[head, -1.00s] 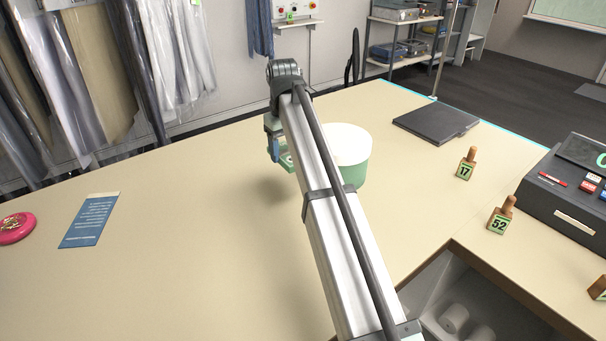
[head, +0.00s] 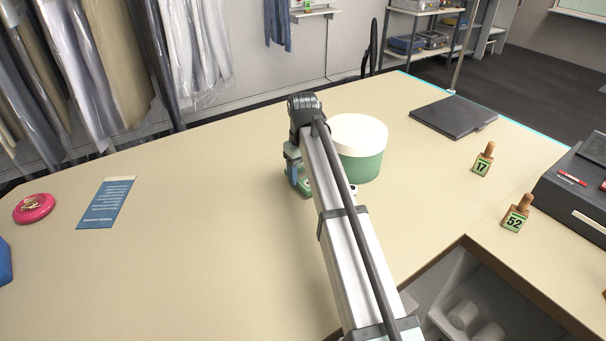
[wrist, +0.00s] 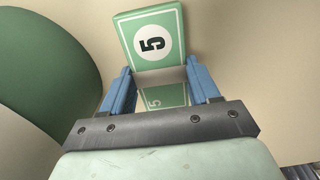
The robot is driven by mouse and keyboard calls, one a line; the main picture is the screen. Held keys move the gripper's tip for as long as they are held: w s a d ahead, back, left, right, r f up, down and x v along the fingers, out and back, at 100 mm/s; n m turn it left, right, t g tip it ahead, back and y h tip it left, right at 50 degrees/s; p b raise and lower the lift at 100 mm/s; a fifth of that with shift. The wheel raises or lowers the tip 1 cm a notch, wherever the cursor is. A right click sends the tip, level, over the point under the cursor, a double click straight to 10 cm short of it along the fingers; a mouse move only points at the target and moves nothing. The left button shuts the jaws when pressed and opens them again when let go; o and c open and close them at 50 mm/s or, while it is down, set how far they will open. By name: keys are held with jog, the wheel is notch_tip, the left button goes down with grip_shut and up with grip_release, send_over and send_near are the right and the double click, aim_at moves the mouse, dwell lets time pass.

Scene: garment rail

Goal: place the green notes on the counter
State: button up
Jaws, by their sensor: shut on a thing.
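The green notes (wrist: 151,38) are a small green block with a white border and a black 5 in a white circle. In the wrist view they stand out between the blue fingers of my gripper (wrist: 163,88), which is shut on them. In the head view my gripper (head: 300,183) is low over the counter (head: 215,225), just left of the round green tub. A bit of green shows at its fingers, mostly hidden by my arm. I cannot tell whether the notes touch the counter.
The green tub with a white lid (head: 358,148) is close on the right. A black folder (head: 453,116) and number stamps (head: 483,160) lie further right. A blue leaflet (head: 106,203) and a pink dish (head: 34,208) are at the left. The counter between is clear.

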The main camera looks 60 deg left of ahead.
aim_at(303, 175)
jog(key=shift+f, duration=0.4)
jog(key=shift+f, duration=0.1)
jog(key=o, duration=1.1)
jog(key=shift+c, duration=0.2)
notch_tip(303, 175, up, 12)
jog(key=shift+f, duration=0.2)
jog(key=shift+o, duration=0.5)
jog(key=shift+r, duration=0.35)
